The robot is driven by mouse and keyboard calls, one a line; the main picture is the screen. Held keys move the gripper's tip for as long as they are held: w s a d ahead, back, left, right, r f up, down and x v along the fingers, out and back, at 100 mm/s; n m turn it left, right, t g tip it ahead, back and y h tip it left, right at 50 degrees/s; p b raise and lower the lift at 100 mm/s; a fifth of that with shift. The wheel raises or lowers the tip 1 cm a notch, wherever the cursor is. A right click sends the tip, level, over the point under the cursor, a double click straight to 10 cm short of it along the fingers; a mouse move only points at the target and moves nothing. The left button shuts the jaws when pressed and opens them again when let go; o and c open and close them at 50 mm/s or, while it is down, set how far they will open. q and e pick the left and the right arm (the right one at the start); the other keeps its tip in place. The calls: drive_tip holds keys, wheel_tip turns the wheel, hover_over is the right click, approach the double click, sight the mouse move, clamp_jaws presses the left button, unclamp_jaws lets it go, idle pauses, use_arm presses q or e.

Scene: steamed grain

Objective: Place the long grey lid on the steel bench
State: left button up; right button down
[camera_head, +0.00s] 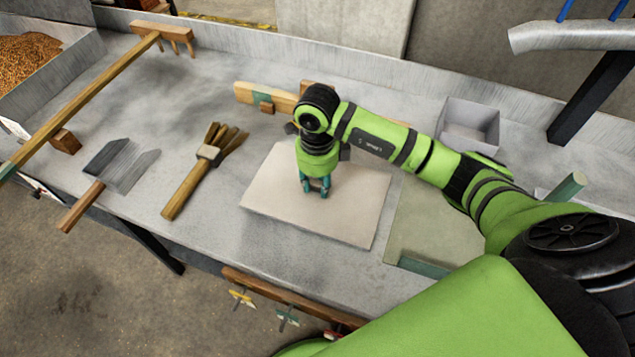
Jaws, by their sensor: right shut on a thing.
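The pale grey, flat rectangular lid (345,222) is under my right gripper (316,190), in the middle of the head view. My right gripper points down and is shut on the lid near its middle; the fingers hide the spot they grip. The lid is over the steel bench (235,240), close to its surface; I cannot tell whether it touches. My left gripper is not in view.
A wooden rake (90,95), a scraper (118,165) and a wooden fork (200,170) lie to the left. A grey-green panel (435,225) and an open grey box (468,125) are to the right.

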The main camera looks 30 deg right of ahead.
sight(317, 185)
drive_tip(key=c, duration=1.3)
unclamp_jaws()
drive_tip(key=shift+f, duration=0.15)
drive_tip(key=o, duration=0.4)
wheel_tip(317, 185, up, 12)
drive_tip(key=shift+r+b, duration=0.2)
drive_tip(key=shift+b, duration=0.25)
